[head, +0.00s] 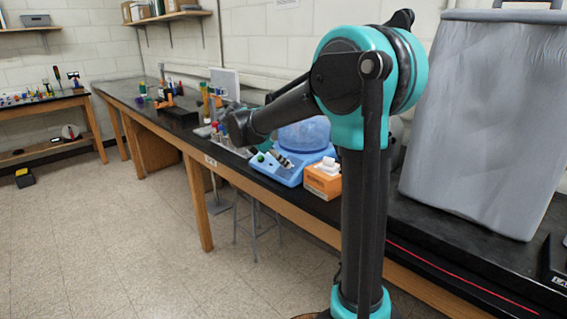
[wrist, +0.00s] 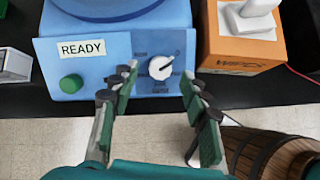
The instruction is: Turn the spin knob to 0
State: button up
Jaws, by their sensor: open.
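The blue machine (wrist: 110,55) stands at the bench's front edge, with a "READY" label and a round green button on its sloped front. Its white spin knob (wrist: 161,67) is on the right part of the panel; its pointer is turned to the upper right. The small printing around it is too blurred to read. My gripper (wrist: 159,82) is open, with one finger either side of the knob in the picture and nothing between them. Contact with the knob does not show. In the head view the blue machine (head: 272,172) shows behind my arm, and the knob cannot be made out.
An orange box (wrist: 237,48) with a white item on top stands just right of the blue machine. A wooden barrel (wrist: 270,150) is at the lower right of the wrist view. A large grey covered object (head: 480,120) stands right on the bench.

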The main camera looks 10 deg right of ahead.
jog(key=v, duration=0.9)
jog(key=shift+s+a+r, duration=0.1)
jog(key=shift+a, duration=0.05)
